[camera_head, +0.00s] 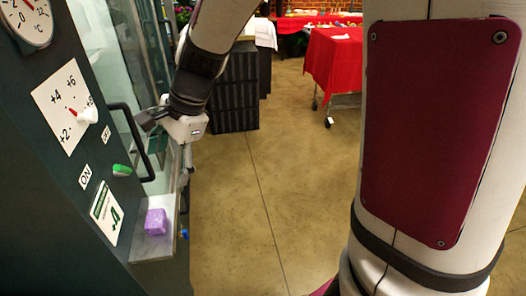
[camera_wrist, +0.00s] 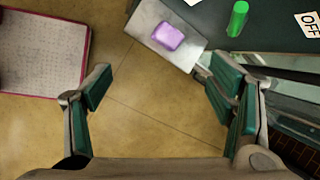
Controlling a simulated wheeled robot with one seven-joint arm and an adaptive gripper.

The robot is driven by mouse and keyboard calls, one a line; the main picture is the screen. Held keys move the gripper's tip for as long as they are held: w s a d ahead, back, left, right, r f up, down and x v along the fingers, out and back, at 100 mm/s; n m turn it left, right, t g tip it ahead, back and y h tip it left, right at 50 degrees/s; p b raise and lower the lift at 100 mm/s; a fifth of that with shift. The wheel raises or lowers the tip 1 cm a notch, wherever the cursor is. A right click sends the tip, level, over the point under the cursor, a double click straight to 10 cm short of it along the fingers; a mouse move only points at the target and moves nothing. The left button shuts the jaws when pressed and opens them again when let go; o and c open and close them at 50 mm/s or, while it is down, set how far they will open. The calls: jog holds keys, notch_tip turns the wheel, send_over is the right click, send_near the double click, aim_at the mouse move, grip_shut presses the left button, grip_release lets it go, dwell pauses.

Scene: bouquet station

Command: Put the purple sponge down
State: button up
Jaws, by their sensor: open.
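The purple sponge (camera_head: 156,221) rests on a small metal shelf (camera_head: 148,246) fixed to the dark cabinet front, at the lower left of the head view. In the wrist view the sponge (camera_wrist: 168,36) lies near the middle of the shelf (camera_wrist: 145,18), beyond the fingertips. My gripper (camera_wrist: 160,92) is open, with nothing between its green-padded fingers. In the head view my gripper (camera_head: 155,118) is above and behind the shelf, apart from the sponge, close to the cabinet's door handle.
The dark cabinet panel (camera_head: 60,110) has a dial, a green switch (camera_head: 122,170) and a black door handle (camera_head: 131,140). A glass door (camera_head: 120,50) stands behind. A red-covered table (camera_head: 335,65) and a dark drawer unit (camera_head: 235,95) are farther back. The floor between is clear.

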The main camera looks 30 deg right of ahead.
jog(key=s+d+r+n+t+h, duration=0.1)
jog(key=s+d+r+n+h, duration=0.1)
jog(key=s+d+r+n, duration=0.3)
jog(key=s+d+r+n+t+h, duration=0.2)
jog(key=s+d+r+n, duration=0.3)
jog(key=s+n, duration=0.4)
jog(key=s+d, duration=0.1)
jog(key=s, duration=0.4)
jog(key=shift+d+n, duration=0.15)
jog(key=shift+n, duration=0.25)
jog(key=shift+o, duration=0.5)
jog(key=shift+r, duration=0.1)
